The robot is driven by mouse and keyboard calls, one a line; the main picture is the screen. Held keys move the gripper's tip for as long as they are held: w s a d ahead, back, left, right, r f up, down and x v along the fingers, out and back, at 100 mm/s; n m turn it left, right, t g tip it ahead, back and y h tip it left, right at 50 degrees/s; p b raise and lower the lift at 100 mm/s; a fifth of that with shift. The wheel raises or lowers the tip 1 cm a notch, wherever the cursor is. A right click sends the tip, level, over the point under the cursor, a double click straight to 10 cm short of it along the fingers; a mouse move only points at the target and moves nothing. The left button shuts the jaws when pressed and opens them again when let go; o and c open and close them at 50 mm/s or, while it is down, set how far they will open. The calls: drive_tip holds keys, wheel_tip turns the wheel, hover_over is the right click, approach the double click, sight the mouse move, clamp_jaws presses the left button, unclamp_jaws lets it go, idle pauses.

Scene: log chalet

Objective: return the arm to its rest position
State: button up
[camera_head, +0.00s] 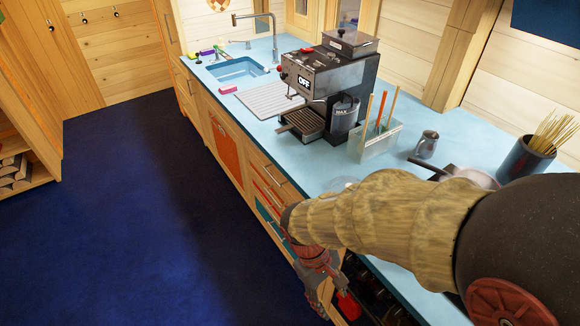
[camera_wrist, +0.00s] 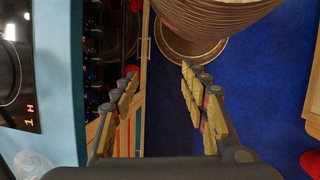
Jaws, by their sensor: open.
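My arm reaches from the lower right of the head view across the front of the counter (camera_head: 295,165) and bends down at its front edge. In the wrist view my gripper (camera_wrist: 158,88) has its two padded fingers spread wide apart. Nothing is between them. They hang over the edge of the cabinet front, with blue floor (camera_wrist: 255,90) to the right. In the head view the fingertips are hard to make out.
A dark cooktop (camera_wrist: 18,70) lies left of the fingers. A coffee machine (camera_head: 325,85), utensil box (camera_head: 374,138), pepper-like shaker (camera_head: 427,145) and pan (camera_head: 470,178) stand on top. The left floor is clear.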

drive_tip(key=d+r+m+t+y, duration=0.1)
drive_tip(key=d+r+m+t, duration=0.1)
drive_tip(key=r, duration=0.5)
drive_tip(key=s+d+r+m+t+y, duration=0.1)
drive_tip(key=d+r+m+t, duration=0.2)
drive_tip(key=r, duration=0.4)
drive_tip(key=d+r+m+t+y, duration=0.1)
drive_tip(key=d+r+m+t, duration=0.1)
drive_tip(key=d+r, duration=0.2)
wheel_tip(320, 180, up, 3)
drive_tip(key=shift+s+r+m+t, duration=0.1)
drive_tip(key=shift+s+m+t, duration=0.05)
drive_tip(key=shift+m+t, duration=0.2)
